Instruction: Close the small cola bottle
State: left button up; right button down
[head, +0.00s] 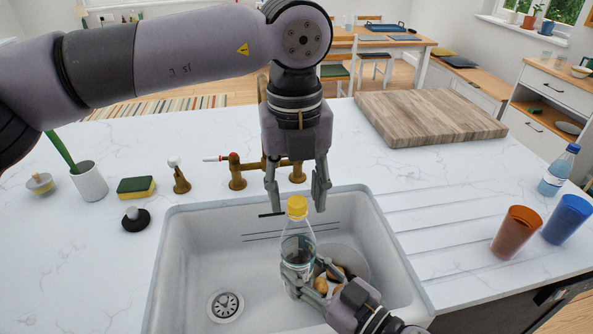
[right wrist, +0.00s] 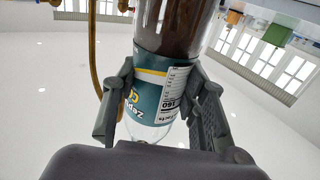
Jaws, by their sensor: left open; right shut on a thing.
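The small cola bottle (head: 298,243) stands upright over the sink, clear in the head view, with a yellow cap (head: 297,206) on its top. I cannot tell whether the cap is tight. My right gripper (head: 300,283) is shut around the bottle's lower part. In the right wrist view the bottle (right wrist: 176,30) shows dark brown contents and a teal and yellow label between the fingers. My left gripper (head: 296,200) points down from above, open, its fingers spread on both sides of the cap with gaps showing.
The white sink (head: 180,240) holds a round dish with brownish items, partly hidden behind the bottle. A brass tap (head: 237,172) stands behind it. An orange cup (head: 515,232), a blue cup (head: 567,219) and a water bottle (head: 557,172) stand right. A wooden board (head: 430,116) lies behind.

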pick_arm(q)
jog(key=shift+f, duration=0.25)
jog(key=shift+c, duration=0.3)
grip_shut()
